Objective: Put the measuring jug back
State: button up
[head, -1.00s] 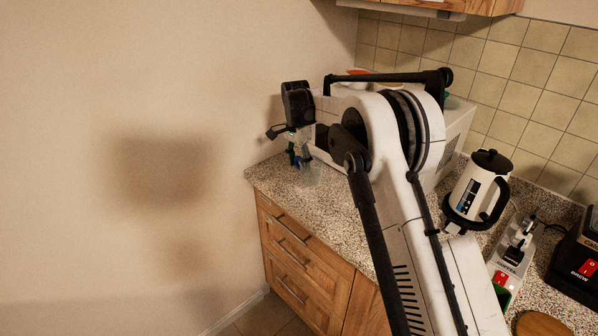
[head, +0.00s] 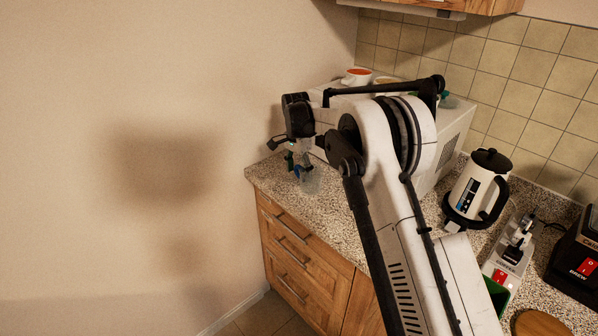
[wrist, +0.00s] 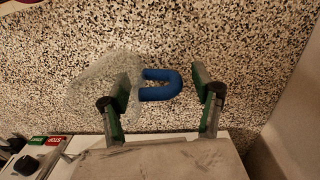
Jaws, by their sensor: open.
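The measuring jug is clear with a blue handle. In the wrist view its clear body (wrist: 92,82) stands on the speckled counter, with the blue handle (wrist: 163,85) pointing right. My gripper (wrist: 167,85) is open, one finger on each side of the handle, the left finger overlapping the edge of the jug's body. I cannot tell whether either finger touches the jug. In the head view my gripper (head: 300,170) is low over the counter's left end, and the jug (head: 313,183) is mostly hidden behind it.
A white microwave (head: 452,140) stands behind my arm, with an orange-filled cup (head: 356,76) on top. A white kettle (head: 478,188) and a black coffee maker (head: 580,262) stand to the right. The wall is close to the left of my gripper.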

jog(key=shift+r, duration=0.1)
notch_tip(320, 180, up, 12)
jog(key=shift+w+a+b, duration=0.25)
jog(key=shift+b, duration=0.1)
jog(key=s+d+r+n+t, duration=0.3)
jog(key=s+d+r+n, duration=0.1)
jog(key=s+d+r, duration=1.4)
jog(key=s+d+f+n+t, duration=0.1)
jog(key=s+d, duration=0.2)
jog(key=s, duration=0.5)
jog(key=s+d+f+n+t, duration=0.1)
jog(key=s+d, duration=0.1)
jog(key=s, duration=0.6)
jog(key=s+d+f+n+t, duration=0.1)
jog(key=s+d+f, duration=0.1)
jog(key=s+f, duration=0.2)
jog(key=s+d+f+n+t, duration=0.1)
jog(key=s+d+f, duration=0.1)
jog(key=s+f, duration=0.3)
jog(key=s, duration=0.4)
jog(key=shift+s+d+t, duration=0.25)
jog(key=shift+s+t, duration=0.05)
jog(key=shift+s, duration=0.05)
